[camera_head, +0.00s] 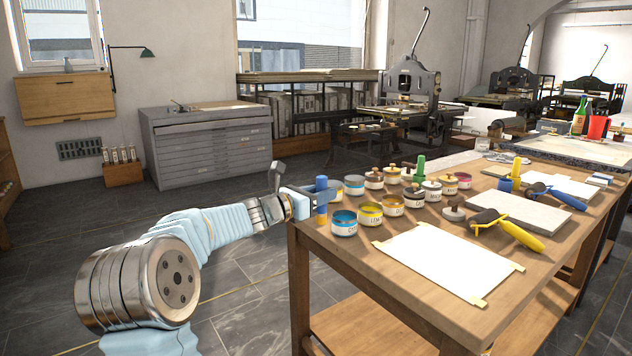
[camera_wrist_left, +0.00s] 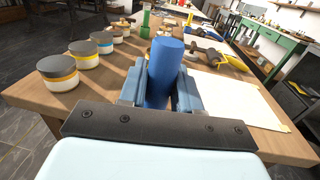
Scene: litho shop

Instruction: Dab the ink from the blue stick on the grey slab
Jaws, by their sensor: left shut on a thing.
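My left gripper (camera_head: 308,203) is shut on the blue stick (camera_head: 321,184) at the near left edge of the worktable. The stick stands upright between the fingers, and its blue top also shows in the left wrist view (camera_wrist_left: 165,62). Its lower end is mostly hidden there by the gripper (camera_wrist_left: 160,95). A flat grey slab (camera_head: 522,213) lies on the right part of the table, well apart from the stick. Whether ink is on the stick's end cannot be seen. My right gripper is not in view.
Several ink jars (camera_head: 344,222) stand close to the right of my left gripper. A white sheet (camera_head: 436,262) is taped down at the front. A yellow-handled roller (camera_head: 522,236) lies by the slab. A green stick (camera_head: 419,166) stands behind the jars.

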